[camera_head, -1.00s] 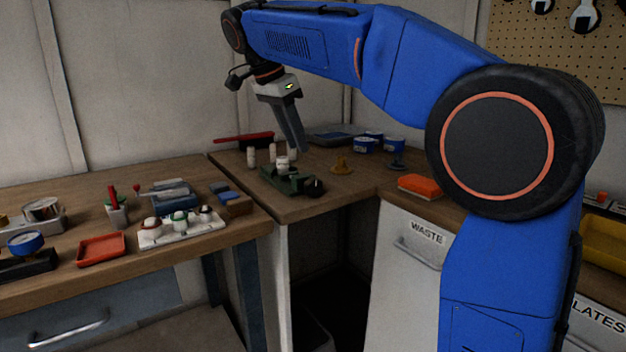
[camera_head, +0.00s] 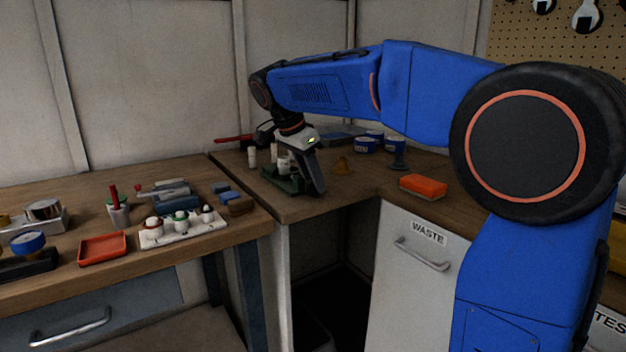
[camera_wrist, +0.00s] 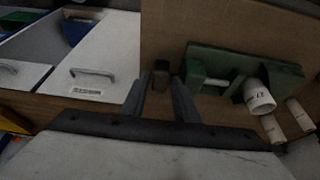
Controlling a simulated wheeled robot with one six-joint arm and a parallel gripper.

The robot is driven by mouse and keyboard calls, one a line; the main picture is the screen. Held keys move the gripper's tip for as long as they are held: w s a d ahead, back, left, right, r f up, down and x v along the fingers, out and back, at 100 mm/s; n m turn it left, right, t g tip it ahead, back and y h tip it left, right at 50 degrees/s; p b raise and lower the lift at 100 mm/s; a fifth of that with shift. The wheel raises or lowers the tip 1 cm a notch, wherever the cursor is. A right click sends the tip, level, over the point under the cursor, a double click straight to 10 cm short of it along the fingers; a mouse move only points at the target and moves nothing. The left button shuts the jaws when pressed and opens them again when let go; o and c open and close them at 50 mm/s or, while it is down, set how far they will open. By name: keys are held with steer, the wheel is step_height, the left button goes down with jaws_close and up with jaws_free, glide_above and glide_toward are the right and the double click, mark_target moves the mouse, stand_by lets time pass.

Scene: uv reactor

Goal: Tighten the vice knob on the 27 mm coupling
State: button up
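The green vice (camera_head: 281,184) stands on the corner bench; in the wrist view its body (camera_wrist: 200,62) is at the right. A white coupling marked 27 (camera_wrist: 259,97) sits at the vice. The dark vice knob (camera_wrist: 161,72) shows at the left end of the vice, in line with the gap between my fingertips. My gripper (camera_wrist: 160,82) is open, with one finger on either side of that line; I cannot tell whether they touch the knob. In the head view my gripper (camera_head: 318,188) points down at the vice's right end and hides the knob.
Two more white couplings (camera_wrist: 272,128) (camera_wrist: 299,114) stand beside the vice. A yellow-brown piece (camera_head: 342,166), blue-and-white tins (camera_head: 366,145) and an orange block (camera_head: 423,186) are to the right. A white tray (camera_head: 182,228) with several items is on the left bench.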

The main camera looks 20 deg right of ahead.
steer(key=shift+c, duration=0.3)
jaws_close()
steer(key=shift+d+y, duration=0.1)
steer(key=shift+y, duration=0.2)
steer(key=y, duration=0.1)
steer(key=g+y, duration=0.1)
steer(key=y, duration=0.1)
steer(key=shift+w+d, duration=0.15)
steer(key=shift+d, duration=0.25)
steer(key=y, duration=0.1)
steer(key=g+y, duration=0.1)
steer(key=y, duration=0.3)
steer(key=shift+w+d+f+g, duration=0.15)
steer(key=shift+d+f+g, duration=0.05)
steer(key=shift+d+g, duration=0.2)
steer(key=shift+y, duration=0.3)
steer(key=shift+o, duration=0.3)
jaws_free()
